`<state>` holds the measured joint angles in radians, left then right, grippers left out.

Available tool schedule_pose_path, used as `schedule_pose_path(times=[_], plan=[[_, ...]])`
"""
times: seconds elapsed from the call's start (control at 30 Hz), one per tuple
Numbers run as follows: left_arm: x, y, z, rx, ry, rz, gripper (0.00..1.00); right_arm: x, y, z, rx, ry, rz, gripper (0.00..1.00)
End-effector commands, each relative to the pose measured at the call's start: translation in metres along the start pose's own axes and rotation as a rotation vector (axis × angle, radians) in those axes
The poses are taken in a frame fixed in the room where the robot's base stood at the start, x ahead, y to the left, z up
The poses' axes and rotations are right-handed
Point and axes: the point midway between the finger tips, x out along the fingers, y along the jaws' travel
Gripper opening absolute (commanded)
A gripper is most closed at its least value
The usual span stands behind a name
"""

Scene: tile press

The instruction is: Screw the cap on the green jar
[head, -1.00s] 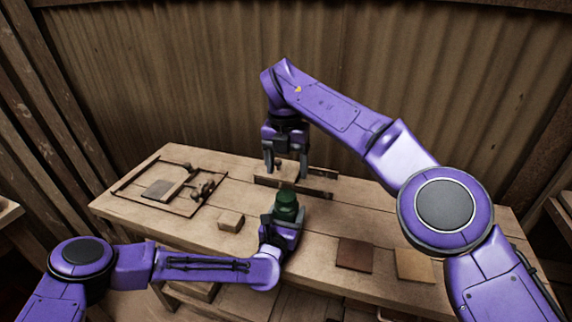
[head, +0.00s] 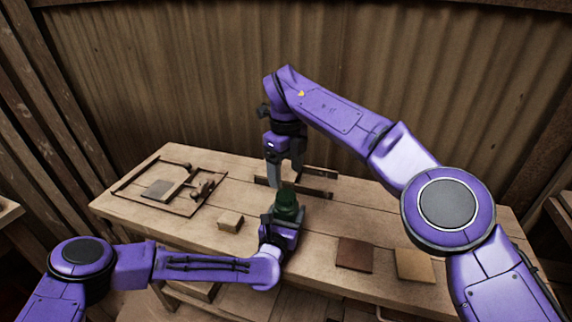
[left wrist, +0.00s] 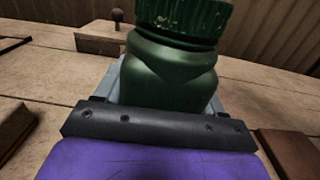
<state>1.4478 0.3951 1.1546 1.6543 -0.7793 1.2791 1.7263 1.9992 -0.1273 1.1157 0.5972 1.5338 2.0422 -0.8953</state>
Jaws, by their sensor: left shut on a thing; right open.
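The green jar (head: 285,210) stands upright near the front middle of the table, with a ridged dark green cap (left wrist: 185,18) on its top. Whether the cap is tight cannot be told, and its upper part is cut off in the left wrist view. My left gripper (head: 279,222) is shut around the body of the jar (left wrist: 170,75). My right gripper (head: 285,173) is open and empty, pointing down just above and behind the jar in the head view, apart from the cap as far as I can see.
A wooden table (head: 200,248) carries a dark frame (head: 128,186) at left, a small wooden block (head: 231,221), a brown tile (head: 355,254) and a tan tile (head: 414,266) at right. A wooden fixture (head: 318,182) lies behind the jar. A corrugated wall stands behind.

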Motion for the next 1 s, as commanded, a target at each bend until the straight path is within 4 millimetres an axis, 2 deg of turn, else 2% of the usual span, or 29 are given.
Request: schedule_pose_path(times=[0.2, 0.33, 0.5, 0.77, 0.93, 1.0], plan=[[0.000, 0.000, 0.001, 0.000, -0.001, 0.000, 0.00, 0.039, 0.001, -0.001, -0.002, 0.001, 0.004, 0.74], [0.000, 0.000, 0.001, 0.000, -0.001, 0.000, 0.00, 0.056, 0.000, 0.000, 0.000, 0.000, 0.003, 0.74], [0.000, 0.000, 0.000, 0.000, -0.001, 0.000, 0.00, 0.067, 0.001, 0.000, 0.001, -0.002, 0.001, 0.74], [0.000, 0.000, 0.000, 0.000, -0.001, 0.000, 0.00, 0.067, 0.001, 0.000, 0.001, -0.002, 0.001, 0.74], [0.000, 0.000, 0.000, 0.000, 0.000, 0.000, 0.00, 0.067, 0.000, 0.000, 0.001, -0.002, 0.001, 0.19], [0.000, 0.000, 0.000, 0.000, 0.000, 0.000, 0.00, 0.067, 0.000, 0.000, 0.001, -0.002, 0.001, 0.16]])
